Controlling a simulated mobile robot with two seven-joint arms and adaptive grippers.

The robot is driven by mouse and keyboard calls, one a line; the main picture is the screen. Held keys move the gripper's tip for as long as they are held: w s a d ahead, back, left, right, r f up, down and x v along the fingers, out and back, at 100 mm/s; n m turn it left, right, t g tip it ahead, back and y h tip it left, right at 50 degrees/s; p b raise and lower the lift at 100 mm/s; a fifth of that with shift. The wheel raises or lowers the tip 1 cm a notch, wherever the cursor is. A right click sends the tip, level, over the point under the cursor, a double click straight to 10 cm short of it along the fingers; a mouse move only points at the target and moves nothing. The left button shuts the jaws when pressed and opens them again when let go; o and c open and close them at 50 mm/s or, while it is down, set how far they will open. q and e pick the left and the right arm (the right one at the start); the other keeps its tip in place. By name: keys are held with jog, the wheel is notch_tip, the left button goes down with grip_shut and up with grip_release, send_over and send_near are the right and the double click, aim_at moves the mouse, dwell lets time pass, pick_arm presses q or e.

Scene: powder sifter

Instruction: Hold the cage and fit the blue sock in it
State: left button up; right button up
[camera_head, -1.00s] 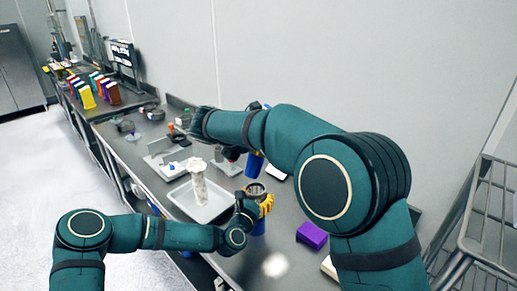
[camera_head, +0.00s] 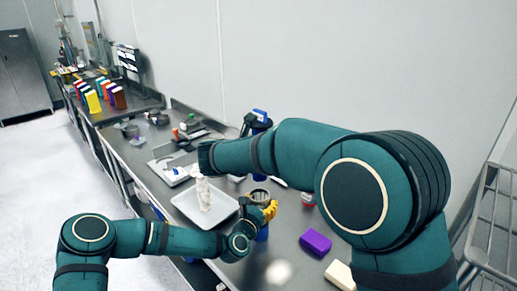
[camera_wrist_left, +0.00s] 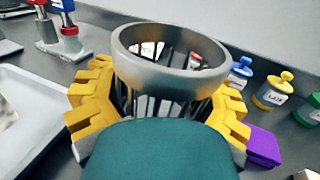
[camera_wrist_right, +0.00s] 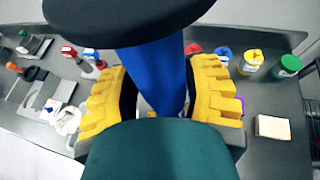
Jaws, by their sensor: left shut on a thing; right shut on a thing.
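The cage (camera_wrist_left: 170,65) is a grey metal ring with vertical bars. My left gripper (camera_wrist_left: 158,105) is shut around its barred part, with the ring upward. In the head view the cage (camera_head: 259,195) stands above the bench between the yellow fingers. The blue sock (camera_wrist_right: 155,72) is a blue tube below a wide black disc-like rim (camera_wrist_right: 125,15). My right gripper (camera_wrist_right: 160,95) is shut on it. In the head view the sock is mostly hidden by my right arm; blue and black parts show above the forearm, farther back than the cage. Sock and cage are apart.
A white tray (camera_head: 183,207) holds a crumpled white item (camera_head: 204,197). A purple block (camera_head: 316,240) and a cream block (camera_head: 341,274) lie at right. Jars with blue, yellow (camera_wrist_right: 251,60) and green (camera_wrist_right: 287,66) lids stand along the wall.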

jog(key=shift+f, duration=2.55)
jog(key=shift+f, duration=2.05)
jog(key=shift+r, duration=0.15)
jog(key=shift+r, duration=1.6)
jog(key=shift+f, duration=1.45)
